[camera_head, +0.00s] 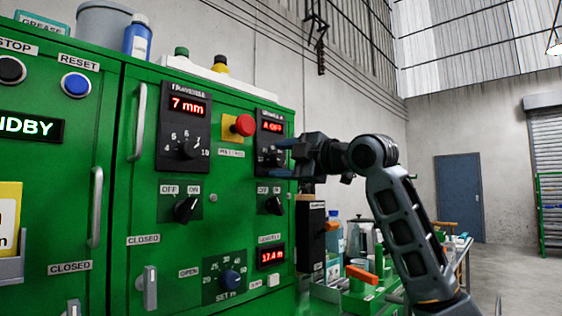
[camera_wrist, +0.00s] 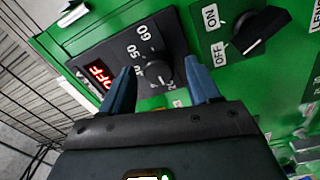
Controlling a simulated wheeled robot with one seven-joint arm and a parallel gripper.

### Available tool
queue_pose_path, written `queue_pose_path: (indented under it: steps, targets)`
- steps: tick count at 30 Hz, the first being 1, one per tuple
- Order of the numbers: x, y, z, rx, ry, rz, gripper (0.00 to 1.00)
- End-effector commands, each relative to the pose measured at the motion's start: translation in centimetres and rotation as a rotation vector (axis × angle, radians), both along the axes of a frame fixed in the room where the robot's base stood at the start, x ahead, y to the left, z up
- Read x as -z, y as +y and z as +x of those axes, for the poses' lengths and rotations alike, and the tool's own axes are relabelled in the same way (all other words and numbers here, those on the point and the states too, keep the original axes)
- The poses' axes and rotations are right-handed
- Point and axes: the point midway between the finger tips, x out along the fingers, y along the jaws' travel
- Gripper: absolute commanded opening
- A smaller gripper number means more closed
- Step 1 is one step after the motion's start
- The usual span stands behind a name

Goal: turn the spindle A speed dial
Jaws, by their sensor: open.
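The spindle A speed dial (camera_wrist: 157,73) is a dark round knob on a black plate, with numbers such as 50 and 60 around it. A red display (camera_wrist: 100,73) beside it reads OFF. In the head view the same panel's display (camera_head: 271,127) reads A OFF, and my gripper hides the dial there. My gripper (camera_head: 283,158) is open in front of this panel, with its blue fingers pointing at it. In the wrist view my gripper (camera_wrist: 159,72) has one finger on each side of the dial. I cannot tell whether either finger touches it.
An OFF/ON switch (camera_wrist: 247,33) sits near the dial; it also shows below my gripper in the head view (camera_head: 274,205). A red emergency button (camera_head: 243,125) and a 7 mm dial (camera_head: 188,148) are to the left. A cluttered bench (camera_head: 455,243) stands behind my arm.

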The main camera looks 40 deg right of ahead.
Motion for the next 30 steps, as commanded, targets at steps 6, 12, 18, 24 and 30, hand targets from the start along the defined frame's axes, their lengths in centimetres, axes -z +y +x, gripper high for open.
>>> queue_pose_path:
  steps: [6,12,18,24,30]
  targets:
    - [0.3,-0.2,-3.6,0.001,-0.002,0.0,0.61]
    - [0.4,-0.2,-6.2,0.001,-0.001,0.0,0.61]
    - [0.4,-0.3,-7.0,0.001,0.001,0.0,0.61]
    - [0.4,-0.3,-6.9,0.0,0.001,0.0,0.61]
    - [0.4,-0.3,-6.9,0.0,0.001,0.0,0.61]
